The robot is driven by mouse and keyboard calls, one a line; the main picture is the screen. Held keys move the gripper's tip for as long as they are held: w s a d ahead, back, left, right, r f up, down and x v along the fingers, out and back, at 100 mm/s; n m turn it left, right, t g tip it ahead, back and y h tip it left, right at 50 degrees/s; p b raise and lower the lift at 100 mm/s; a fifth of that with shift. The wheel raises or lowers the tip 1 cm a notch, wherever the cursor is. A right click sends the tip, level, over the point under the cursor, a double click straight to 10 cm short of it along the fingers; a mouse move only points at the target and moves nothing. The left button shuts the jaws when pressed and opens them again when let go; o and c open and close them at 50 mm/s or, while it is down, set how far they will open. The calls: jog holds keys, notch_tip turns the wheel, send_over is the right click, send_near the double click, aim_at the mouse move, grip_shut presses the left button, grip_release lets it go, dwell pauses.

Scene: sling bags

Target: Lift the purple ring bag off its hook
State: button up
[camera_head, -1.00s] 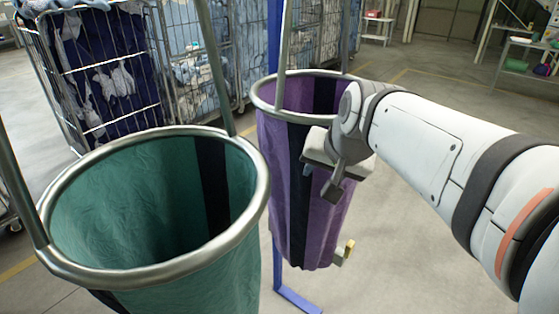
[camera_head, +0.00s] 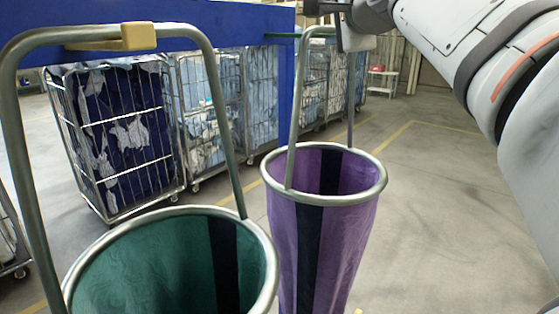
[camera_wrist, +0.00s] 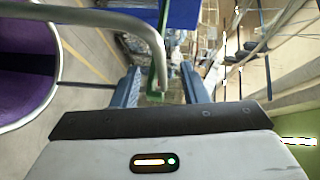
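The purple ring bag (camera_head: 345,225) hangs in the head view, with a steel ring at its mouth and a steel arch handle (camera_head: 294,120). Part of its purple inside (camera_wrist: 22,70) shows at the left of the wrist view. A green bar (camera_head: 282,36) reaches from the blue rail to the top of the handle; it looks like the hook. My gripper (camera_head: 332,22) is at the handle's top right. In the wrist view its two blue fingers (camera_wrist: 162,88) are apart, with the handle's bent bar (camera_wrist: 158,60) showing between them. Contact is not clear.
A green ring bag (camera_head: 150,265) hangs close on the left, its tall handle under a yellow-tipped hook (camera_head: 138,36). The blue rail (camera_head: 210,25) crosses the top left. Wire laundry cages (camera_head: 120,130) stand behind. The floor right of the purple bag is clear.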

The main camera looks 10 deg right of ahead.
aim_at(324, 28)
jog(key=x, duration=0.2)
jog(key=p+x, duration=0.1)
jog(key=x, duration=0.1)
jog(key=shift+w+d+f, duration=0.1)
jog(key=shift+w+d, duration=0.05)
jog(key=shift+w, duration=0.3)
jog(key=shift+s, duration=0.25)
jog(key=shift+c, duration=0.2)
jog(key=shift+w, duration=0.1)
grip_shut()
dwell(0.4)
